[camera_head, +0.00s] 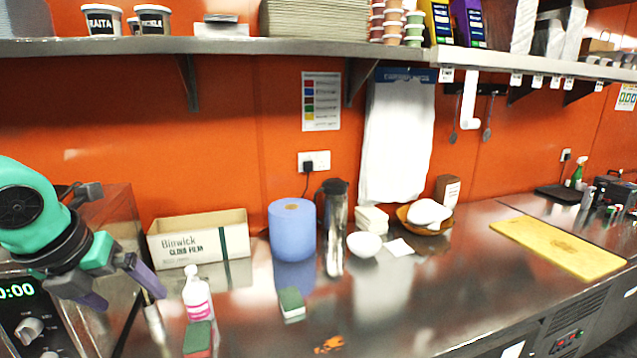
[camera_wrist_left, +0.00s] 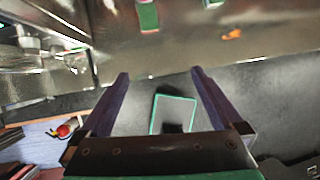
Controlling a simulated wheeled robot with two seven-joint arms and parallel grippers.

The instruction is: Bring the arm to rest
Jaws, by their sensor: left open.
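My left gripper (camera_head: 130,296) is at the left of the head view, in front of the oven with the green clock display. Its two purple fingers are apart. In the left wrist view the gripper (camera_wrist_left: 160,74) is open, with nothing between its fingertips; the counter's front edge and the dark floor show beyond and below them. My right gripper is in neither view.
The steel counter (camera_head: 250,325) holds a pink-labelled bottle (camera_head: 198,300), green-topped sponges (camera_head: 291,304), a blue paper roll (camera_head: 292,230), a steel jug (camera_head: 334,230), a film box (camera_head: 199,240) and a yellow board (camera_head: 556,248). The oven (camera_head: 20,318) stands close to the left gripper.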

